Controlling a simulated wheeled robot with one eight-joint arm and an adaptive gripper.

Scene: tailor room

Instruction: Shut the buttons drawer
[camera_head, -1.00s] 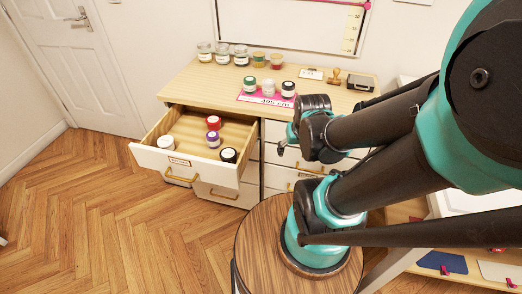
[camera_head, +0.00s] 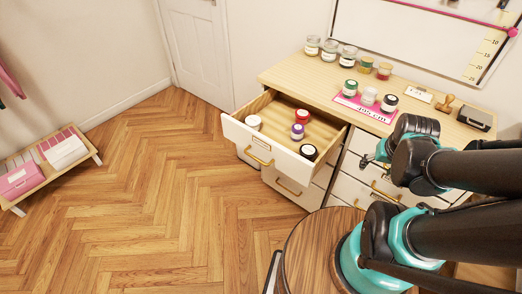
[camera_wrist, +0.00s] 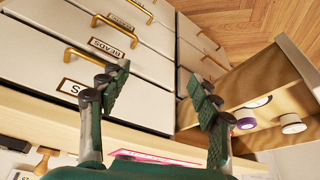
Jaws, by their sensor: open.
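The open drawer (camera_head: 262,143) is at the top left of the wooden-topped cabinet, pulled well out, with a gold handle (camera_head: 258,159) and a small label too small to read. My gripper (camera_wrist: 160,80) is open and empty, over the closed drawer fronts beside the open drawer. In the head view my gripper (camera_head: 368,160) is right of the drawer, apart from it.
Closed drawers (camera_wrist: 150,65) with gold handles and labels, some reading BEADS, fill the right column. Jars (camera_head: 348,57), a pink card (camera_head: 362,107), a stamp (camera_head: 444,106) and a dark box (camera_head: 474,119) stand on the top. A round wooden surface (camera_head: 305,250) is in front.

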